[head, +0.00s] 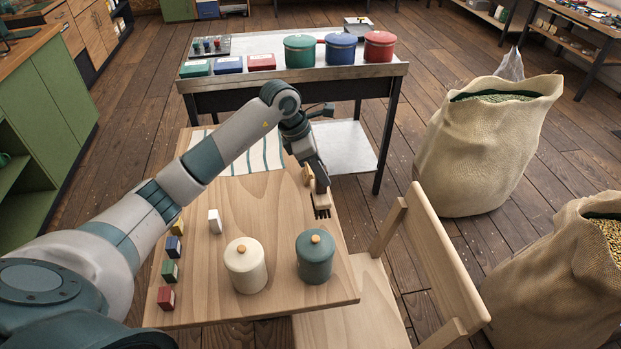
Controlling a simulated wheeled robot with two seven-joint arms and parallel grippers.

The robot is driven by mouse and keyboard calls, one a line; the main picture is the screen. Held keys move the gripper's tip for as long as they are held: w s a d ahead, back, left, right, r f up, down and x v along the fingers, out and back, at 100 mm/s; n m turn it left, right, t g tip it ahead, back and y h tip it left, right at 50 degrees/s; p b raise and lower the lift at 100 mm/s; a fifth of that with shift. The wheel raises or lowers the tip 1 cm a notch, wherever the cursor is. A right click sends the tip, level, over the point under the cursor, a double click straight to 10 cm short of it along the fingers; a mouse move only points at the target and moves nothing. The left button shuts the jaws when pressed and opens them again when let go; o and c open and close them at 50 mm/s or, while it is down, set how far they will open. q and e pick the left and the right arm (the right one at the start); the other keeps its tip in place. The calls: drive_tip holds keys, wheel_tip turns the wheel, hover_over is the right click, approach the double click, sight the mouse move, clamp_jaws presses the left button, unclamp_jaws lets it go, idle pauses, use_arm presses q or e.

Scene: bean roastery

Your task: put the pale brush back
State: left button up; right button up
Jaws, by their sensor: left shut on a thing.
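My left gripper (319,186) is shut on the pale brush (321,201), near the right edge of the wooden table (207,287). The brush has a pale wooden body, and its dark bristles point down. I cannot tell whether the bristles touch the tabletop. A small pale wooden piece (308,174) shows just left of the gripper fingers; I cannot tell whether it is part of the brush or a separate thing. My right gripper is not in view.
A cream canister (245,268) and a teal canister (315,262) stand at the table's front. Small coloured blocks (170,272) line its left side, near a white block (215,222). A striped cloth (262,158) lies behind. A chair (437,250) stands at right.

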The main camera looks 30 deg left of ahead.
sight(312, 184)
use_arm(q)
drive_tip(key=a+f, duration=0.1)
drive_tip(key=w+a+f, duration=0.1)
drive_tip(key=a, duration=0.1)
drive_tip(key=shift+a+f+p, duration=0.1)
drive_tip(key=shift+a+p, duration=0.2)
drive_tip(key=shift+p, duration=0.1)
wheel_tip(312, 184, down, 3)
drive_tip(key=shift+f+p, duration=0.15)
drive_tip(key=shift+p, duration=0.8)
drive_tip(key=shift+f, duration=0.45)
